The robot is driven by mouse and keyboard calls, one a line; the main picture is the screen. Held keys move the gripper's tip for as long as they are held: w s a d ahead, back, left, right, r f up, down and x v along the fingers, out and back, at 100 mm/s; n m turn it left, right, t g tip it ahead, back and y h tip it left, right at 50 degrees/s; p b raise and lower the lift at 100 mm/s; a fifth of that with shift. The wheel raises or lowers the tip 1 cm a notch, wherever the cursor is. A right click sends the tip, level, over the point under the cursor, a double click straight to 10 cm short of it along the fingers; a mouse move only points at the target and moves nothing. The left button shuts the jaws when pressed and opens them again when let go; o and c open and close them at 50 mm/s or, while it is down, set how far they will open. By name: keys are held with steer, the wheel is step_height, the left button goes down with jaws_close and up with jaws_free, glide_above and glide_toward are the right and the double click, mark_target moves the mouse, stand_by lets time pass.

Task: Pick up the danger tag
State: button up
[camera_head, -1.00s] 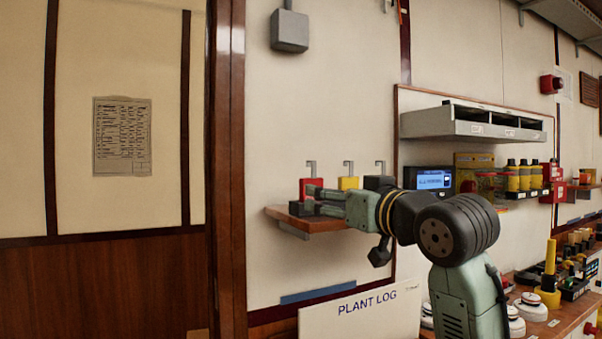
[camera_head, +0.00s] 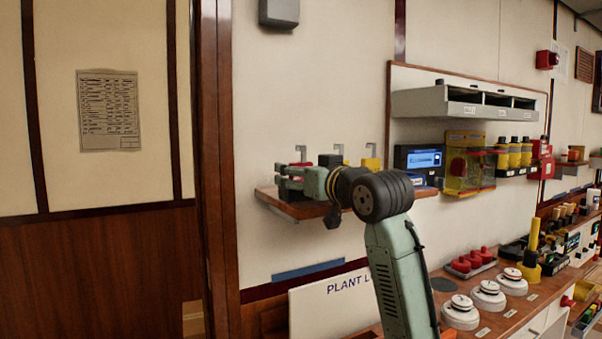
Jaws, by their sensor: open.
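No danger tag can be made out for sure in the head view. My gripper (camera_head: 284,180) is open at the left part of a small brown wall shelf (camera_head: 312,210), its fingers pointing left. Just behind and above it, the top of a red padlock-like piece (camera_head: 301,164) shows. A dark piece (camera_head: 330,160) and a yellow piece (camera_head: 371,163) stand farther right, partly hidden by my arm. Nothing is clearly held between the fingers, though they are small in the view.
Metal hooks (camera_head: 339,150) rise above the shelf. A blue-screened device (camera_head: 420,160) and a yellow box (camera_head: 466,140) are to its right.

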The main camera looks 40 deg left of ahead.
steer(key=shift+c, duration=0.6)
steer(key=c, duration=1.1)
steer(key=shift+r, duration=0.1)
